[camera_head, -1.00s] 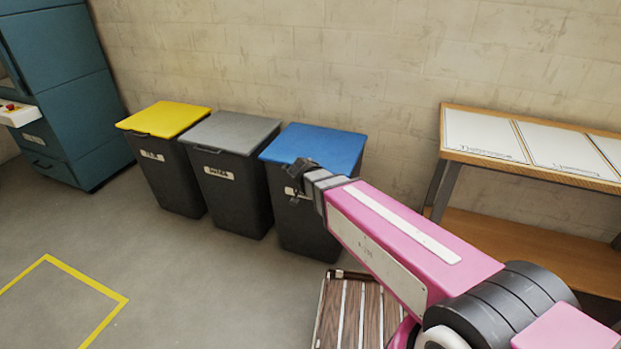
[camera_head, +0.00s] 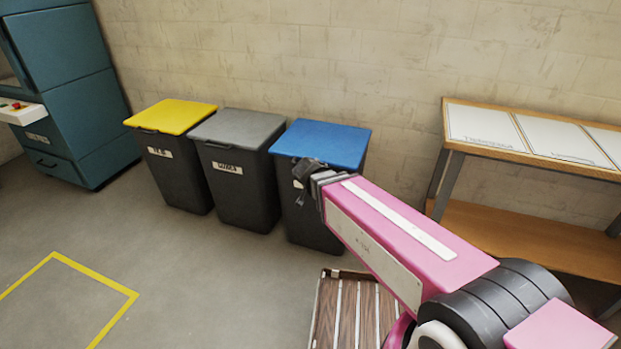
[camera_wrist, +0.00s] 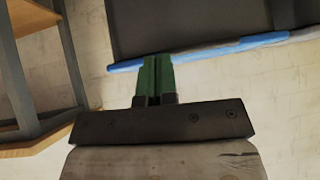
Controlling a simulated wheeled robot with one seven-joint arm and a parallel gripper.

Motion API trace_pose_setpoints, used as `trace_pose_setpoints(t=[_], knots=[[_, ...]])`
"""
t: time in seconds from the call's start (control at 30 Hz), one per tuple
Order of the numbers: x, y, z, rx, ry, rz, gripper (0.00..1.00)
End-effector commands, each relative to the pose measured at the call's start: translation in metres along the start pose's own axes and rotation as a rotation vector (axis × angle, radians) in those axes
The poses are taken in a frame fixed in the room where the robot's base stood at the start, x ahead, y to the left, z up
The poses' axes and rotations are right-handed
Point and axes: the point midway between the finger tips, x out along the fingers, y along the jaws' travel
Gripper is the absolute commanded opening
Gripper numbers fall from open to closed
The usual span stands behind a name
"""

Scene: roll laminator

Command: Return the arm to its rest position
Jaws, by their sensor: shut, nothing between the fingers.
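My pink arm (camera_head: 405,235) reaches from the lower right toward the bins in the head view. In that view its end is in front of the blue-lidded bin, and the fingertips are hard to make out. In the wrist view my gripper (camera_wrist: 157,75) shows its green fingers together, with nothing between them. Past the fingertips the blue lid's edge (camera_wrist: 215,50) and the dark bin body show. I cannot tell how far the fingers are from the bin.
Bins with yellow (camera_head: 170,116), grey (camera_head: 238,127) and blue (camera_head: 322,143) lids stand along the wall. A wooden bench (camera_head: 500,220) is at right, a teal machine (camera_head: 65,75) at left. A slatted wooden thing (camera_head: 345,315) is below the arm. Floor at left is clear.

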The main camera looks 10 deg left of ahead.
Motion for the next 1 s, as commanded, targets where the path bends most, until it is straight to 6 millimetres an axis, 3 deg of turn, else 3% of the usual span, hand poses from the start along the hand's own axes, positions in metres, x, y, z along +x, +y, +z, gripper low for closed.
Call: trace_pose_setpoints(t=[0.17, 0.43, 0.7, 1.0], knots=[[0.003, 0.025, -0.001, -0.006, -0.03, 0.032, 0.0], [0.026, 0.122, 0.006, -0.057, -0.226, 0.152, 0.0], [0.033, 0.216, 0.025, -0.102, -0.471, 0.179, 0.0], [0.023, 0.293, 0.051, -0.134, -0.706, 0.083, 0.0]])
